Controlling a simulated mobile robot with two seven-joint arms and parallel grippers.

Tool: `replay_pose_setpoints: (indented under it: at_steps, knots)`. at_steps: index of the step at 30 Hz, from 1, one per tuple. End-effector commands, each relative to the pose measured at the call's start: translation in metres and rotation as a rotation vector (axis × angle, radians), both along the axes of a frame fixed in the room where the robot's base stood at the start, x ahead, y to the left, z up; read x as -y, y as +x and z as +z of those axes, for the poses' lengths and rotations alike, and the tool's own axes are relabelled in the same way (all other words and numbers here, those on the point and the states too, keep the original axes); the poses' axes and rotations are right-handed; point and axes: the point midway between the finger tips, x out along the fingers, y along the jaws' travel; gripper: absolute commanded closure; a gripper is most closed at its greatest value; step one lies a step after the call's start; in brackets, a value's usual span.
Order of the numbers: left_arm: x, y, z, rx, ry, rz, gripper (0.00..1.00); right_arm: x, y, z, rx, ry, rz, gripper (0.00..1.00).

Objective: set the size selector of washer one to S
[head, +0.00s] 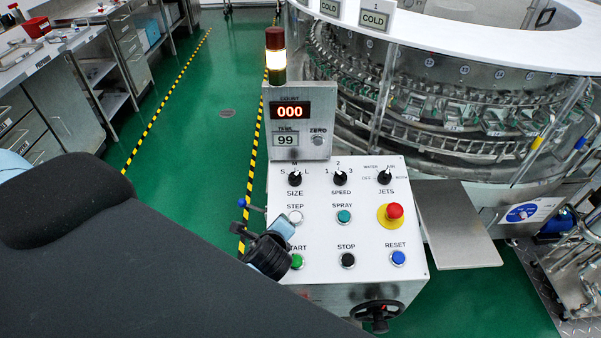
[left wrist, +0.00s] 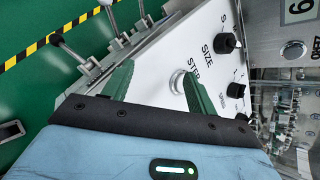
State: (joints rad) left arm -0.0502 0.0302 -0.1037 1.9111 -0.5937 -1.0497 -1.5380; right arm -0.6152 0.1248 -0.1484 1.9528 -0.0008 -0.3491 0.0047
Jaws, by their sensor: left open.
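The size selector (head: 295,178) is a black knob at the upper left of the white console panel (head: 372,235), with S to its left, M above and L to its right. Its pointer is too small to read surely. In the left wrist view the selector (left wrist: 227,43) is at the upper right, beyond the STEP button (left wrist: 178,82). My left gripper (head: 284,228) is over the panel's left side by the STEP button, apart from the selector. Its green fingers (left wrist: 158,80) are open, with nothing held between them. My right gripper is not in view.
The speed knob (head: 340,178) and jets knob (head: 385,177) are right of the selector. The count display box (head: 300,120) rises behind it. A red emergency button (head: 394,212) is at the panel's right.

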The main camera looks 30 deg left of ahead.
Motion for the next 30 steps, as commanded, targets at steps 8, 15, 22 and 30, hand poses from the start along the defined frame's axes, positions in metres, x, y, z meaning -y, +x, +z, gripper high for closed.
replay_pose_setpoints:
  at_steps: [8, 15, 22, 30]
  knots:
    - [-0.003, 0.075, 0.031, -0.084, 0.501, -0.315, 0.42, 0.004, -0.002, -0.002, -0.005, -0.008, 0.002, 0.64]
    - [-0.001, 0.102, 0.045, -0.139, 0.717, -0.431, 0.42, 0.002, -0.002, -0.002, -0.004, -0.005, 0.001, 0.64]
    - [-0.002, 0.105, 0.045, -0.142, 0.729, -0.438, 0.42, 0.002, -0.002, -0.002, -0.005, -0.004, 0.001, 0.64]
    - [-0.018, 0.13, 0.031, -0.145, 0.729, -0.437, 0.42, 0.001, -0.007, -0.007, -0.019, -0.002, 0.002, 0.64]
